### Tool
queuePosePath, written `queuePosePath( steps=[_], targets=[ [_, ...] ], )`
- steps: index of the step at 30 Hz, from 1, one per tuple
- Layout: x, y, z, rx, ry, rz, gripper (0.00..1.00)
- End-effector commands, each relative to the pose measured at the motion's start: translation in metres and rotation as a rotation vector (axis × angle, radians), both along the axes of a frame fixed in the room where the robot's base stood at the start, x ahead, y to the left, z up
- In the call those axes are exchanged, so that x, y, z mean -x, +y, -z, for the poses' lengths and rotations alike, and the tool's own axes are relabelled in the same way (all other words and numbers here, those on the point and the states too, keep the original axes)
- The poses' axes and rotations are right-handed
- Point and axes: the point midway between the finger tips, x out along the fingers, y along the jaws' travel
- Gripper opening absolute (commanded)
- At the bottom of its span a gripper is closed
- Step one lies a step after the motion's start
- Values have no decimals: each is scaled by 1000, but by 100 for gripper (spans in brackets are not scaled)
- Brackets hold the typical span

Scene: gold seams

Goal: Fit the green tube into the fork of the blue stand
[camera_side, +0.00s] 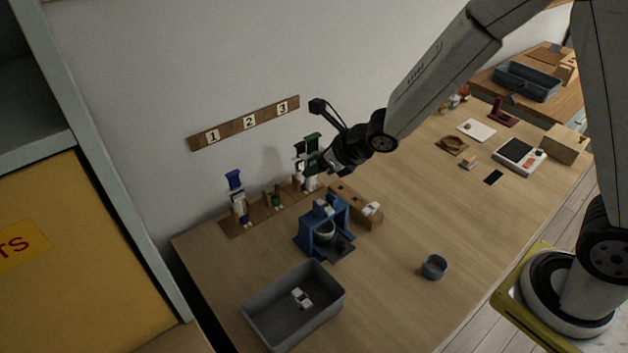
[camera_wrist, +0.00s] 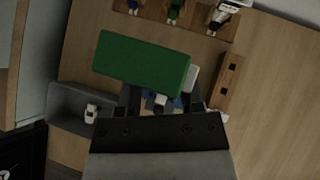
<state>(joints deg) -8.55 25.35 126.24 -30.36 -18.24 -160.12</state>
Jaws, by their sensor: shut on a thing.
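The green tube, with a green upper part (camera_side: 312,141) and a paler lower part, is upright in my gripper (camera_side: 316,168). In the wrist view, its green end (camera_wrist: 142,62) is large and close, in front of the fingers (camera_wrist: 160,98). My gripper is shut on it, above the table near the right end of the wooden rack. The blue stand (camera_side: 312,243) stands on the table, in front of and below my gripper and apart from the tube. In the wrist view, only bits of blue show between the fingers, and the fork is hidden.
The wooden rack (camera_side: 232,228) holds a blue-topped piece (camera_side: 235,180) and a short green piece (camera_side: 277,198). A wooden block (camera_side: 367,213) is right of the stand. A grey bin (camera_side: 268,323) with a white piece and a grey cup (camera_side: 434,267) stand nearer.

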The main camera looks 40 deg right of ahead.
Motion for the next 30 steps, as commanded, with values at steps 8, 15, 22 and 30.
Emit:
queuePosePath(
  steps=[8,15,22,30],
  targets=[
    [0,0,-1,0,-1,0,0],
    [7,-1,-13,-3,-1,-10,0],
    [21,-4,-34,-6,-1,-23,0],
    [32,-7,-46,-4,2,-28,0]
  ],
)
